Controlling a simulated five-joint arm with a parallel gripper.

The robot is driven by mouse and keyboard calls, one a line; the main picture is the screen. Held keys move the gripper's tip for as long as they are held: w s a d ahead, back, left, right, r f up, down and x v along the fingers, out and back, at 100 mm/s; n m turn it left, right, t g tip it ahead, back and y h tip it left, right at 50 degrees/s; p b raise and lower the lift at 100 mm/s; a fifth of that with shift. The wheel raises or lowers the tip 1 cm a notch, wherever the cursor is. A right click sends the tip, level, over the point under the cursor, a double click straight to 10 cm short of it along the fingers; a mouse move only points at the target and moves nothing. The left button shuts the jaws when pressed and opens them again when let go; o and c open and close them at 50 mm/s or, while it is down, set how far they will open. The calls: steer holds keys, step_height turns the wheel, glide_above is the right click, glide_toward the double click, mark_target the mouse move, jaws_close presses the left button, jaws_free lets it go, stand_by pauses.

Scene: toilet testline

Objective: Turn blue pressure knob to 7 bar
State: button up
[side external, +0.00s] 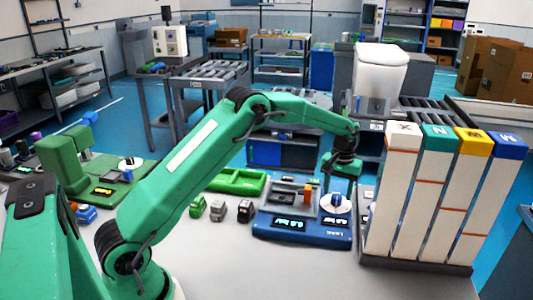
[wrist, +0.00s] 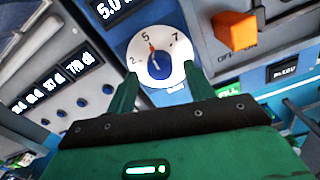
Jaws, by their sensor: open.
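The pressure knob (wrist: 158,66) is a round white dial with a blue centre, marked 2, 5 and 7. Its small red mark points near the 5. In the side external view the knob (side external: 336,204) sits at the right of a blue console (side external: 345,243). My gripper (wrist: 160,76) is open, with one green finger on each side of the dial's near part. Whether the fingers touch the dial I cannot tell. In the side external view my gripper (side external: 338,184) is just above the knob. A display (wrist: 113,8) beside the dial reads 5.0, its unit cut off.
An orange switch (wrist: 235,33) stands up right of the dial in the wrist view. Tall white columns (side external: 394,200) with coloured tops stand close right of the console. A green tray (side external: 238,181) and several small blocks (side external: 217,210) lie to its left.

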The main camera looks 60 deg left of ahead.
steer(key=shift+f, duration=1)
steer(key=c, duration=1)
steer(key=shift+m, duration=0.4)
steer(key=m, duration=1.1)
steer(key=shift+r, duration=0.1)
